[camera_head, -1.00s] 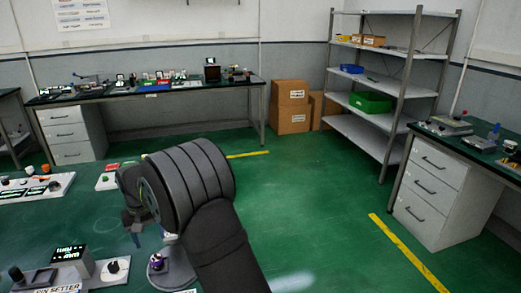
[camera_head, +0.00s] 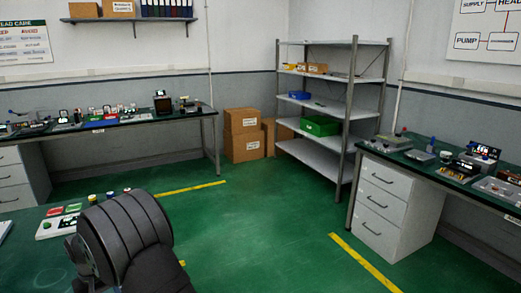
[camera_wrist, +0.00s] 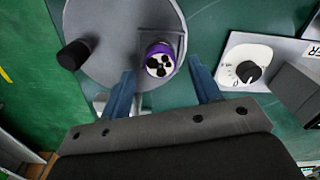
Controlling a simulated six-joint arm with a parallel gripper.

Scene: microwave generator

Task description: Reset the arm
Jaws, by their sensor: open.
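My gripper (camera_wrist: 162,68) shows in the wrist view with its two blue fingers spread apart. A purple cylinder with a black-and-white fan-like mark on top (camera_wrist: 158,62) appears between the fingertips, with space on both sides of it. It stands on a round grey plate (camera_wrist: 105,40), which also carries a black knob (camera_wrist: 74,54). I cannot tell the height of the fingers above it. In the head view my dark arm fills the lower left, and the gripper is hidden.
A white panel with a black dial (camera_wrist: 249,71) lies right of the gripper. In the head view, red and green buttons sit on a white panel (camera_head: 48,231) behind my arm. A metal shelf (camera_head: 318,155) and a drawer unit (camera_head: 390,207) stand right; green floor (camera_head: 260,225) between is clear.

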